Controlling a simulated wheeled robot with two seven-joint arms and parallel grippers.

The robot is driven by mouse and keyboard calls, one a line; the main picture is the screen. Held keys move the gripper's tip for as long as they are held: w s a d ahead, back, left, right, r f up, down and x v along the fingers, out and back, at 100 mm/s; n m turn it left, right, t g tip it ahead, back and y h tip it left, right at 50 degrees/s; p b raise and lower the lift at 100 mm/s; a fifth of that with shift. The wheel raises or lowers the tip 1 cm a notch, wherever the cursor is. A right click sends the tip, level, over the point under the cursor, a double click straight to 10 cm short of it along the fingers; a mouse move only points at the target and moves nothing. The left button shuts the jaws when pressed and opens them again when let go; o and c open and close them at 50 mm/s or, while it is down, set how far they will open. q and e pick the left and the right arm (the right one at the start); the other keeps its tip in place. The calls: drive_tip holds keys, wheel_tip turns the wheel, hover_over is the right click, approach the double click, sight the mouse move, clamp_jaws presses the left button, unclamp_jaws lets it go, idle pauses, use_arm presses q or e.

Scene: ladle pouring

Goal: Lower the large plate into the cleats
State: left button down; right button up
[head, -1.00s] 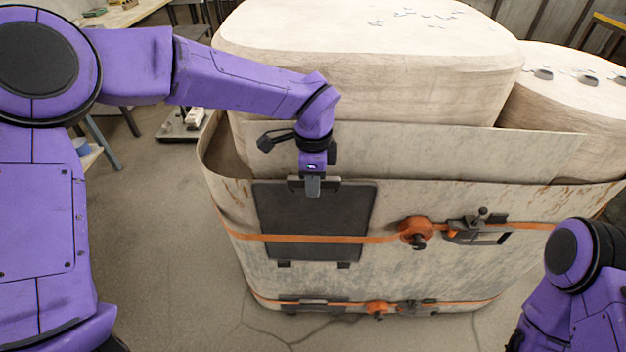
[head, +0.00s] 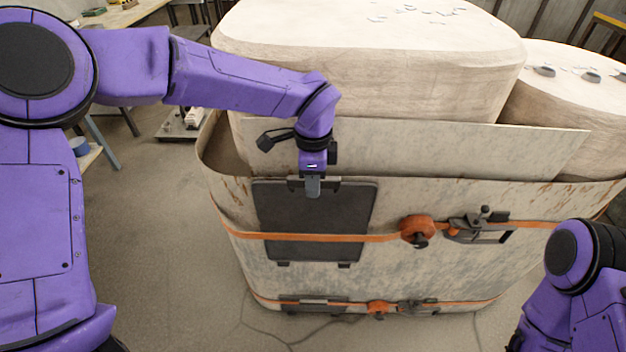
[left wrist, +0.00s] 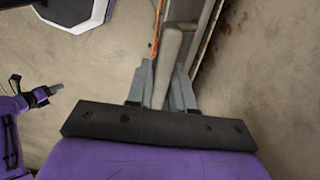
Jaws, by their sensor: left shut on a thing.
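The large plate (head: 315,215) is a dark, flat panel upright against the front of the pale casing, with an orange strap across its lower part. My left gripper (head: 313,188) is shut on the handle at its top edge. In the left wrist view, the handle (left wrist: 170,60) is between the two grey fingers of the left gripper (left wrist: 161,85). Two small dark cleats, a left one (head: 283,264) and a right one (head: 344,265), show at the plate's lower edge; I cannot tell whether the plate sits in them. My right gripper (left wrist: 52,92) shows small at the left of that view, its opening unclear.
The orange strap (head: 330,238) carries an orange ratchet (head: 417,231) and a dark clamp (head: 480,226) to the right of the plate. A lower strap (head: 455,304) runs near the floor. A large pale block (head: 370,60) rises behind the casing wall. Floor at the left is open.

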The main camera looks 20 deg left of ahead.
use_arm(q)
drive_tip(key=shift+r, duration=0.15)
drive_tip(key=c, duration=1)
unclamp_jaws()
drive_tip(key=shift+o, duration=0.4)
drive_tip(key=shift+s, duration=0.1)
wheel_tip(320, 180, up, 10)
drive_tip(key=shift+r+b, duration=0.25)
drive_tip(key=shift+b, duration=0.35)
drive_tip(key=shift+s, duration=0.1)
